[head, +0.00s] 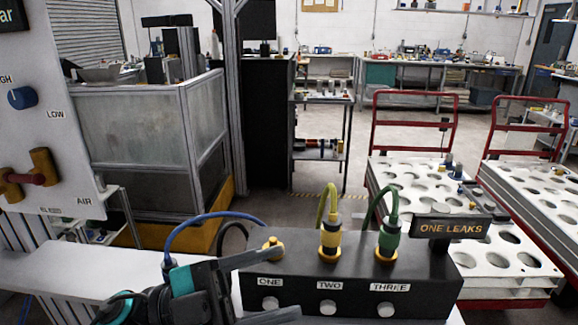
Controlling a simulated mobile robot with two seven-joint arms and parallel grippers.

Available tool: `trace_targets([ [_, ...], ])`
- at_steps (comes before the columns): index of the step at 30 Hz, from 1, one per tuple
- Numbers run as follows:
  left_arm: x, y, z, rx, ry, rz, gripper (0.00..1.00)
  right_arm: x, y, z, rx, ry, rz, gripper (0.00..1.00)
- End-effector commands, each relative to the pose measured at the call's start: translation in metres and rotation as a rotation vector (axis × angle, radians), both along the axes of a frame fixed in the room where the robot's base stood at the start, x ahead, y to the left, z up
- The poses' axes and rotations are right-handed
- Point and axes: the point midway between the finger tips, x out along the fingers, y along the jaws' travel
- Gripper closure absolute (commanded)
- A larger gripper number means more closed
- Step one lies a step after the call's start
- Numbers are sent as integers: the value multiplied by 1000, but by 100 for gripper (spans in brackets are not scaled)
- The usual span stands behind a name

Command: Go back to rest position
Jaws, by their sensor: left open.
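A black box (345,262) with sockets labelled ONE, TWO and THREE stands on the white bench at the front. Socket ONE has a brass fitting (272,247). A yellow hose plug (330,238) stands upright at TWO and a green hose plug (388,238) at THREE. A blue hose (205,219) arches on the left, its near end by my gripper's body; I cannot tell whether they touch. My left gripper (287,285) is open, its fingers spread in front of the box's left end, covering part of it. My right gripper is not in view.
A sign reading ONE LEAKS (453,228) stands at the box's right end. A white panel (45,120) with a blue knob and a brass valve with a red handle rises at left. White trays with round holes (410,180) sit on red carts at right. Bare bench (75,268) lies left.

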Motion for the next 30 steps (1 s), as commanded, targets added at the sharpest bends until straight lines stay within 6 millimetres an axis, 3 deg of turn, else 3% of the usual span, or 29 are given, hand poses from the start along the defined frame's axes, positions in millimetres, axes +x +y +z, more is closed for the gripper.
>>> trace_targets([
  [4, 49, 37, -36, -226, 273, 408, 37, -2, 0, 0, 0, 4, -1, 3],
  [8, 69, 85, -116, -249, 568, 771, 37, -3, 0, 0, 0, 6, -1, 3],
  [12, 49, 122, -207, -154, 856, 1029, 37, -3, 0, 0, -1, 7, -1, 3],
  [15, 21, 137, -260, -64, 1032, 1141, 37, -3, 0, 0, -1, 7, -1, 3],
  [18, -9, 146, -299, 22, 1171, 1207, 37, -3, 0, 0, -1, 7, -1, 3],
  [23, -39, 152, -330, 103, 1294, 1245, 37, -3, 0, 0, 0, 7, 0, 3],
  [30, -45, 152, -335, 121, 1315, 1251, 37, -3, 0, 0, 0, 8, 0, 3],
])
